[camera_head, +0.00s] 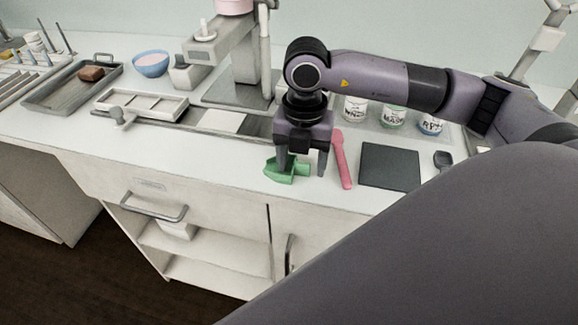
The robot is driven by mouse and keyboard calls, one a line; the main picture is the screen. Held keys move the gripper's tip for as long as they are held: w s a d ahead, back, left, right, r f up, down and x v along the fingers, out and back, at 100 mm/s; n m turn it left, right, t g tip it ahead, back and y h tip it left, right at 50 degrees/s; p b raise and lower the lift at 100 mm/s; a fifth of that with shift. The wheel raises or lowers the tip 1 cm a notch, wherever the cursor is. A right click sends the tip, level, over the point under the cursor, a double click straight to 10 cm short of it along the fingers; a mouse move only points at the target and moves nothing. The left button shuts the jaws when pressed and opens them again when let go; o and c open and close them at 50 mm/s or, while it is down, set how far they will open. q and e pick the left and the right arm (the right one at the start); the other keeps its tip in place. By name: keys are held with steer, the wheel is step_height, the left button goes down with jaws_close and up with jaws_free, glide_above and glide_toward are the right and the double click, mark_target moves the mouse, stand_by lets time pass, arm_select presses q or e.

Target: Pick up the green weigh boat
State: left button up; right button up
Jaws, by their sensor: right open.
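The green weigh boat (289,173) lies on the white counter near its front edge, in the middle of the view. My right gripper (301,170) points down over it with its fingers spread open. The left finger overlaps the weigh boat in the picture, and the right finger is just to the right of it. Part of the boat is hidden behind the fingers. I cannot tell whether a finger touches it. My left gripper is not in view.
A pink spatula (341,160) lies close to the right of the gripper, then a dark square plate (390,167) and a dark scoop (443,160). Labelled jars (392,117) stand behind. A metal mill stand (232,92), blue bowl (151,64) and grey tray (72,86) are left.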

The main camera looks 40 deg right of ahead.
steer(key=c, duration=1.1)
steer(key=shift+r, duration=0.15)
step_height(320, 180, up, 10)
step_height(320, 180, up, 10)
steer(key=p, duration=0.2)
glide_above(301, 162)
steer(key=shift+s, duration=0.1)
